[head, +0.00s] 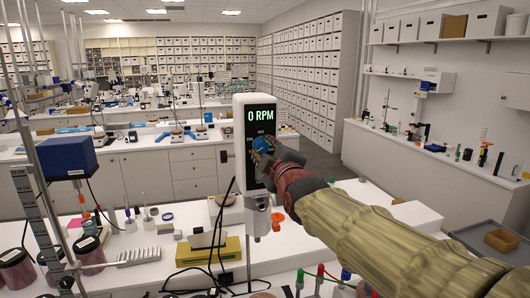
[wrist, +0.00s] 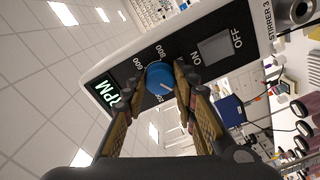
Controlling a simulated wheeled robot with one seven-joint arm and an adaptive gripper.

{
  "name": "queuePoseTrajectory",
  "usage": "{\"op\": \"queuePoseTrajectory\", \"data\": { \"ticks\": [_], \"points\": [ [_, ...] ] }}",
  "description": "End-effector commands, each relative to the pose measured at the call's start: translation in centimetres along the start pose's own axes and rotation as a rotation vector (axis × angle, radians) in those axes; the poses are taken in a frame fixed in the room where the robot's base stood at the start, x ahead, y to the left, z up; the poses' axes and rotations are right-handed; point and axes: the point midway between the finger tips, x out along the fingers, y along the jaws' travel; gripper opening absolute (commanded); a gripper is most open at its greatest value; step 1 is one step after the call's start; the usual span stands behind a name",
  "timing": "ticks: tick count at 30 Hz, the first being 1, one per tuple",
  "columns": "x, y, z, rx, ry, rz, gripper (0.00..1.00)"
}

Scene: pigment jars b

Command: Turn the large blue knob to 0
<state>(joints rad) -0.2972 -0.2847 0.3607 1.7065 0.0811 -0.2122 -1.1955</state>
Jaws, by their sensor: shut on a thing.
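The large blue knob (wrist: 160,78) sits on the dark front panel of a white overhead stirrer (wrist: 130,48). In the wrist view the numbers 600, 800 and 200 show around it, and a pale pointer line is visible on its face. My gripper (wrist: 165,88) is shut on the knob, one finger on each side. My gripper (head: 268,153) covers most of the knob (head: 261,144) there. The 0 mark is not readable.
An ON/OFF rocker switch (wrist: 218,47) is beside the knob on the panel. Below the stirrer, the white bench holds a yellow-based device (head: 208,252), cables, jars (head: 88,255) and a metal stand. A blue-headed stirrer (head: 68,157) stands at left.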

Motion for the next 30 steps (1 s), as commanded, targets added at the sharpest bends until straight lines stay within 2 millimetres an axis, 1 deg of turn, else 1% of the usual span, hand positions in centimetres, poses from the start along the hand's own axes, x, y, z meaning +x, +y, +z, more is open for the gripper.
{"op": "queuePoseTrajectory", "data": {
  "ticks": [13,14,23,30],
  "points": [
    [0.01,0.0,-0.02,-0.012,0.0,0.0,0.03],
    [0.01,0.0,-0.02,-0.011,0.0,0.0,0.28],
    [0.01,-0.01,-0.01,-0.01,0.0,0.0,0.45],
    [0.0,-0.01,0.0,-0.01,0.0,0.0,0.46]
  ]
}}
